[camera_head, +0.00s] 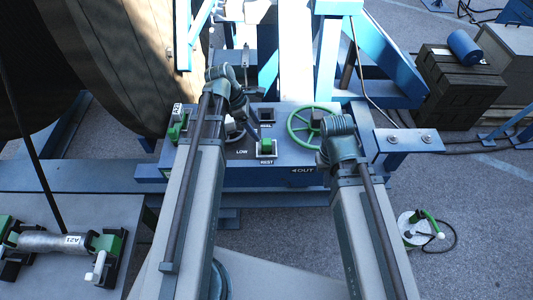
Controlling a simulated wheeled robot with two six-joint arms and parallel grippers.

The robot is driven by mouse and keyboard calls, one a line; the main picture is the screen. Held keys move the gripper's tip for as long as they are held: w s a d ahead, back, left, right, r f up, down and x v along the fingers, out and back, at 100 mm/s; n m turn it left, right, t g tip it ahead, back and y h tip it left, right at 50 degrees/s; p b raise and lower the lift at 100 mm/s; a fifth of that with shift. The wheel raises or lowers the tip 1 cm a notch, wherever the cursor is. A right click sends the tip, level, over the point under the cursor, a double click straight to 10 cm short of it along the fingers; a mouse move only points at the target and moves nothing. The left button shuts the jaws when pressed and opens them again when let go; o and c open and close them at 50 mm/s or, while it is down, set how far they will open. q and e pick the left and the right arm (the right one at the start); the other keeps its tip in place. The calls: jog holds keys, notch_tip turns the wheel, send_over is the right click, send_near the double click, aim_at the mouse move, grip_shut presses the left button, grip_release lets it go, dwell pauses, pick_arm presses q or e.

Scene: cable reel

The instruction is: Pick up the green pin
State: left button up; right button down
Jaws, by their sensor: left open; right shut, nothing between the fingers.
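A green pin (266,147) with a bright green top stands in the square socket marked REST on the blue panel (200,175). My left gripper (251,129) is small and dark in the camera_head view. It is open and points down at the panel, just up and left of the pin, with a gap that is hard to judge. It partly hides the area above the LOW label. My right arm ends in view at a teal joint (341,140) over the panel's right side; its gripper is hidden behind it.
A green handwheel (305,126) sits between my arms. Another dark socket (266,115) lies behind the pin. A green clamp (177,126) with a white tag is at the panel's left. A large reel (80,70) and blue frame posts (327,60) rise behind.

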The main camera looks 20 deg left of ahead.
aim_at(266, 141)
pick_arm(q)
jog(key=b+x, duration=0.3)
jog(key=x, duration=0.1)
jog(key=shift+f, duration=0.25)
jog(key=shift+w+d+f, duration=0.1)
jog(key=shift+d+f, duration=0.05)
jog(key=shift+f, duration=0.1)
jog(key=b+x, duration=0.5)
jog(key=shift+w, duration=0.15)
jog(key=shift+c, duration=0.2)
grip_shut()
